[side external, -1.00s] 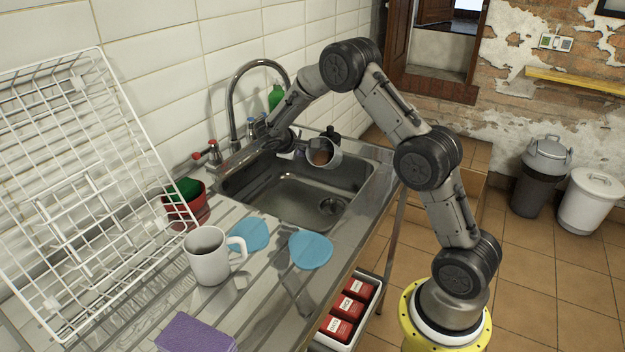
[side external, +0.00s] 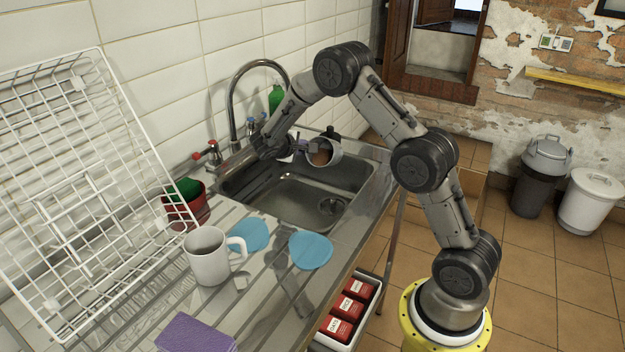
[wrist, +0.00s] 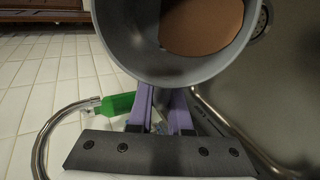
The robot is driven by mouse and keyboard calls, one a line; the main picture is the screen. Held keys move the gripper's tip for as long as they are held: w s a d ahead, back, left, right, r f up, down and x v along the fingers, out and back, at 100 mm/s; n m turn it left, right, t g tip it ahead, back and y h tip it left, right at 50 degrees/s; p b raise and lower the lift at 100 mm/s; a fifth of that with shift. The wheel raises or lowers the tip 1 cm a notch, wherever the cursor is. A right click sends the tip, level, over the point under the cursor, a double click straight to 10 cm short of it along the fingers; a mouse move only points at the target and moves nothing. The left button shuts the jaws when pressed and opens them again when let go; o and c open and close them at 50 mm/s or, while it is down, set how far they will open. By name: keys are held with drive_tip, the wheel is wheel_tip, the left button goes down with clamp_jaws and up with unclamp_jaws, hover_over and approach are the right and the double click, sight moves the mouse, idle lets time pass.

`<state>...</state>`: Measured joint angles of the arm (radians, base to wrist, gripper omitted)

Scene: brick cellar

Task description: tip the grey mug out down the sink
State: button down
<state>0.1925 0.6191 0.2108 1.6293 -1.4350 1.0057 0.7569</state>
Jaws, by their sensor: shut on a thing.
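The grey mug (side external: 335,151) is in my gripper (side external: 303,147), held above the sink (side external: 272,201) at its far end. The mug is tilted, with its mouth turned partly toward the side camera. Brown contents show inside it. In the wrist view the grey mug (wrist: 115,35) fills the top middle, with a brown surface against one side of its inside. The purple fingers of my gripper (wrist: 164,103) are closed at the mug's near side; their exact hold is hidden under the rim. No falling stream is visible.
A curved tap (side external: 233,105) rises behind the sink, near my forearm. A green bottle (side external: 276,98) stands by the wall. On the drainer are a white mug (side external: 208,262), two blue discs (side external: 311,250), a red pot (side external: 188,210), a purple sponge (side external: 194,336) and a white wire rack (side external: 75,190).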

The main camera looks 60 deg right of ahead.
drive_tip(key=shift+a+r+t+h, duration=0.25)
drive_tip(key=shift+r+h, duration=0.45)
drive_tip(key=shift+h, duration=0.4)
idle(0.6)
drive_tip(key=shift+a+r+h, duration=0.4)
drive_tip(key=shift+a+h, duration=0.3)
drive_tip(key=shift+h, duration=0.2)
idle(0.4)
drive_tip(key=shift+a+r+t+h, duration=0.3)
drive_tip(key=shift+r+h, duration=0.2)
drive_tip(key=shift+h, duration=0.5)
idle(0.6)
drive_tip(key=shift+s+d+f+y, duration=0.1)
drive_tip(key=shift+d+f+y, duration=0.2)
drive_tip(key=shift+y, duration=0.6)
drive_tip(key=d+f+y, duration=0.1)
drive_tip(key=y, duration=0.1)
drive_tip(key=d+f+y, duration=0.1)
drive_tip(key=shift+y, duration=0.4)
drive_tip(key=shift+f+g, duration=0.2)
drive_tip(key=shift+g, duration=0.25)
